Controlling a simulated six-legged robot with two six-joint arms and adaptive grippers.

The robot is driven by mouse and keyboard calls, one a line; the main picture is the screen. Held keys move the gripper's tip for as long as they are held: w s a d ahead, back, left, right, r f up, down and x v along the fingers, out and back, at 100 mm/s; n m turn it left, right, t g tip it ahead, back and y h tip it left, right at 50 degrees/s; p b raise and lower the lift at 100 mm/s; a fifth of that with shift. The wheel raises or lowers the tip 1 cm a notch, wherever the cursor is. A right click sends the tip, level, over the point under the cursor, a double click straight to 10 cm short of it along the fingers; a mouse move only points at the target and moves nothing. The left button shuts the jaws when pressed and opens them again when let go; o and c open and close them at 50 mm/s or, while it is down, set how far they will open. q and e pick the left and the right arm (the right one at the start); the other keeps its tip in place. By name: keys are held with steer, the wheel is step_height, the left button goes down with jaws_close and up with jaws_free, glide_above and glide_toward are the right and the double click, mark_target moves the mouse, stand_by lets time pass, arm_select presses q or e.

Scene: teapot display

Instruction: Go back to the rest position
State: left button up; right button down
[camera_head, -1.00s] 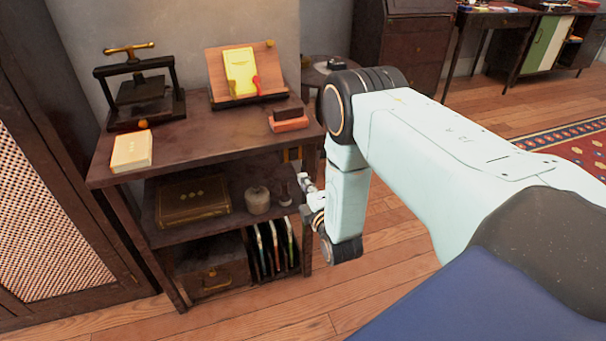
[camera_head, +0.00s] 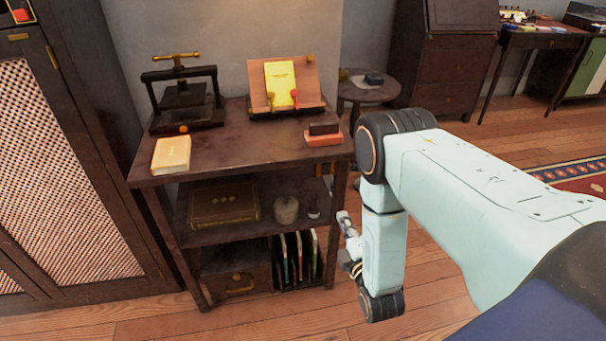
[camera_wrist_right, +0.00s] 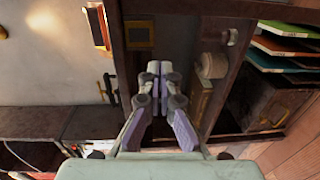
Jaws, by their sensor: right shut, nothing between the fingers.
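My right arm comes in from the right in the head view and bends down at its elbow. My right gripper (camera_head: 345,224) is beside the right end of the dark wooden shelf unit (camera_head: 225,168), level with its middle shelf. In the right wrist view the right gripper (camera_wrist_right: 158,68) has its fingertips together with nothing between them. It points toward the shelf unit, which looks turned on its side there. I cannot tell the exact gap between the gripper and the shelf. My left gripper is not in view.
On the unit's top are a book press (camera_head: 185,98), a cream book (camera_head: 171,155), a stand with a yellow book (camera_head: 280,84) and small stacked blocks (camera_head: 322,138). Below are a large book (camera_head: 224,204) and a jar (camera_head: 286,210). A round table (camera_head: 368,92) stands behind. Floor is clear in front.

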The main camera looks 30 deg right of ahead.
steer(key=shift+w, duration=0.1)
steer(key=s+a+f+m+g+y, duration=0.2)
steer(key=s+a+f+m+g, duration=0.2)
steer(key=s+f+m+g, duration=0.55)
steer(key=s+a+r+m+g+y, duration=0.1)
steer(key=s+a+m+g, duration=0.2)
steer(key=s, duration=0.8)
steer(key=s+a+r+m+g+y, duration=0.1)
steer(key=s+a+r+m+g, duration=0.1)
steer(key=s, duration=0.9)
steer(key=shift+a+m+g, duration=0.65)
steer(key=shift+a+g, duration=0.3)
steer(key=shift+g, duration=0.3)
